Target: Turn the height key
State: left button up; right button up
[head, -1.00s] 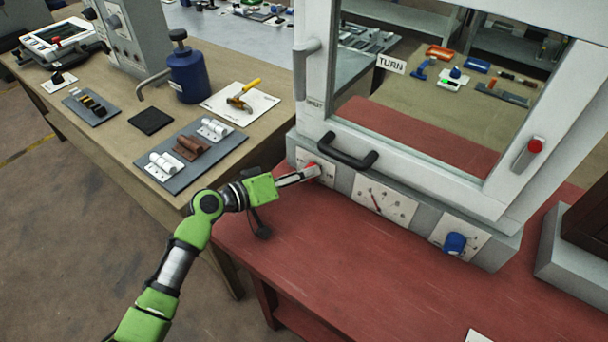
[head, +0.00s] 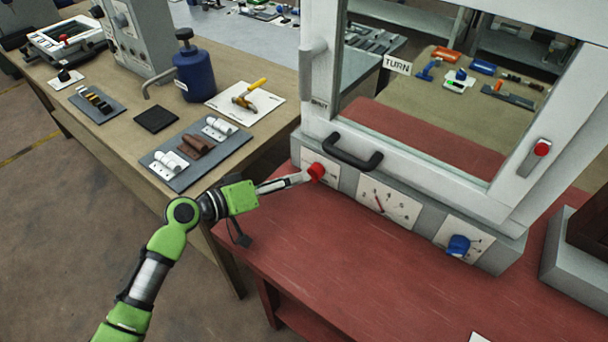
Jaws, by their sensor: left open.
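A red knob (head: 317,171) sits on a white plate at the left end of the grey panel (head: 347,190) under the white frame. My left gripper (head: 303,178) is open, with its fingertips just left of the red knob; I cannot tell whether they touch it. A blue knob (head: 458,245) sits on the panel's right plate, and a dial (head: 388,204) with a red pointer is between them. The labels are too small to read, so I cannot tell which one is the height key. My right gripper is not in view.
A black handle (head: 352,155) juts out above the red knob. A second red knob (head: 541,148) is on the frame's right post. A wooden bench with a blue bottle (head: 193,75) and small parts stands left.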

pick_arm(q)
jog(key=v, duration=0.6)
jog(key=shift+s+a+r, duration=0.1)
dwell(0.3)
